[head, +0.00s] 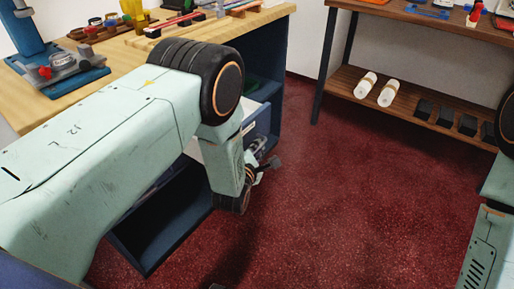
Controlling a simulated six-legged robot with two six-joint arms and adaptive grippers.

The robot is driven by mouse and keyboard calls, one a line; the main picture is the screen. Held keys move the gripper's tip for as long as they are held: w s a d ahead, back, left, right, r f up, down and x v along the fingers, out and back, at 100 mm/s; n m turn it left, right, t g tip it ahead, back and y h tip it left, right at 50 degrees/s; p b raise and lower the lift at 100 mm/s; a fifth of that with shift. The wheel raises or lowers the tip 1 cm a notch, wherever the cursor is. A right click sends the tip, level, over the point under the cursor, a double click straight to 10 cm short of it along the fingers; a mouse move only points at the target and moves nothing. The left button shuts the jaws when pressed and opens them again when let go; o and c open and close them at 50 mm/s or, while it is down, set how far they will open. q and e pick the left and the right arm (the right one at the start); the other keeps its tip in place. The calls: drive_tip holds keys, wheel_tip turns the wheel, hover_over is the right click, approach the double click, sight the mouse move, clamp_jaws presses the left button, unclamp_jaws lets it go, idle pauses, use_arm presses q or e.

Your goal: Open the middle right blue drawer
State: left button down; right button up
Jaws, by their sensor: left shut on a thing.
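The blue drawer (263,122) is in the dark blue cabinet under the wooden counter, at the middle of the head view. It stands out from the cabinet, and a strip of its pale inside shows behind my arm. My left arm crosses in front and hides much of the drawer and its handle. My left gripper (267,167) is low at the drawer's front and is shut on what looks like its handle; the contact itself is mostly hidden. My right arm shows only at the right edge, and its gripper is out of view.
The wooden counter (95,91) holds a blue clamp-like device (62,75) and small pots. A shelf table (420,97) with white rolls stands at the back right. The red floor (340,190) between is clear.

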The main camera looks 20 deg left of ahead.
use_arm(q)
drive_tip(key=c, duration=1.7)
unclamp_jaws()
drive_tip(key=v, duration=1.2)
